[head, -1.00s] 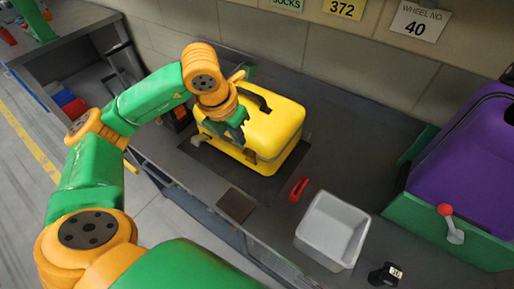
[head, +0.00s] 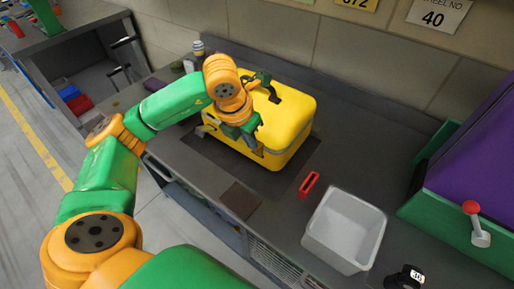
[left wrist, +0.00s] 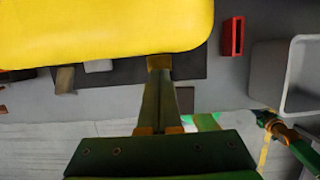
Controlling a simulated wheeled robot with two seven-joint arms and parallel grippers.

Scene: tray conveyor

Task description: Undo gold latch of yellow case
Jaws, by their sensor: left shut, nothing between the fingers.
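The yellow case (head: 293,126) stands on a dark mat on the bench, its dark handle on top; its lower edge fills the top of the left wrist view (left wrist: 110,28). My left gripper (head: 252,146) is at the case's near side, fingers shut with nothing held. In the left wrist view its fingertips (left wrist: 159,63) are at the case's lower edge; I cannot tell whether they touch. A tan latch-like tab (left wrist: 66,79) sits left of them. The gripper hides part of the case front. A green and orange arm, apparently my right, shows small at the wrist view's right; its gripper is unclear.
A red hollow block (head: 309,184) and a grey open bin (head: 344,230) lie right of the case. A dark square plate (head: 240,200) lies in front. A black item tagged 36 (head: 404,278) is at the lower right. A red-knobbed lever (head: 476,222) stands at right.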

